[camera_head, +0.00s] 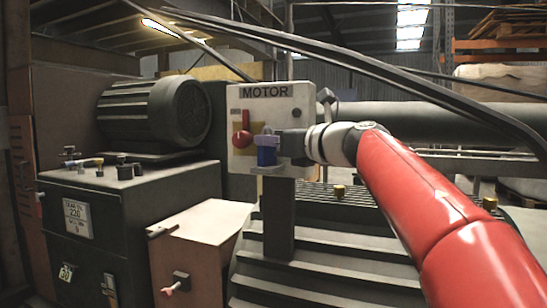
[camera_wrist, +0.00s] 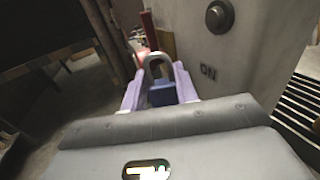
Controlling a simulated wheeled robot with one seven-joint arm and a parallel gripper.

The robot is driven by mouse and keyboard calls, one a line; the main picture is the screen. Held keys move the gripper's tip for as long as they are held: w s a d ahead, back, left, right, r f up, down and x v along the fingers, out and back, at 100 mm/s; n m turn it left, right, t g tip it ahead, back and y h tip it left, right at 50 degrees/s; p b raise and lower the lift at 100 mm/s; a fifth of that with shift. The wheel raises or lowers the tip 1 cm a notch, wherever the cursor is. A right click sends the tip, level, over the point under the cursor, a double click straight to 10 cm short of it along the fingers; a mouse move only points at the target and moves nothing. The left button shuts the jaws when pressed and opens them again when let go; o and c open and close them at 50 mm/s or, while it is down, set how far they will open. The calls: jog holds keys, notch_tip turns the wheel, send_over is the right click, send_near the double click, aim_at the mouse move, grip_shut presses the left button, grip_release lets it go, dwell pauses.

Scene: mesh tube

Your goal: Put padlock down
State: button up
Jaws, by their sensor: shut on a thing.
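A blue padlock (camera_head: 266,152) is held in front of the lower part of the motor switch box (camera_head: 240,103), just below its red handle (camera_head: 242,138). In the wrist view the blue padlock body (camera_wrist: 162,94) and its grey shackle (camera_wrist: 158,66) show, with the shackle pointing away from me. My gripper (camera_head: 268,150) is shut on the padlock. Its purple fingers (camera_wrist: 160,90) flank the body in the wrist view. The padlock is close to the box face; I cannot tell whether it touches the box.
A small ledge (camera_head: 268,170) lies just under the padlock. A dark machine cabinet (camera_head: 130,215) with a motor (camera_head: 155,113) stands at left. Ribbed dark housing (camera_head: 320,250) lies below. Black cables (camera_head: 340,57) cross above my red arm.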

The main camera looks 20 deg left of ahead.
jog(key=shift+f, duration=0.15)
jog(key=shift+f, duration=0.1)
jog(key=shift+f, duration=0.15)
jog(key=o, duration=0.8)
jog(key=shift+o, duration=0.2)
jog(key=shift+r, duration=0.3)
jog(key=b+v, duration=0.1)
jog(key=v, duration=1.1)
jog(key=shift+f, duration=0.1)
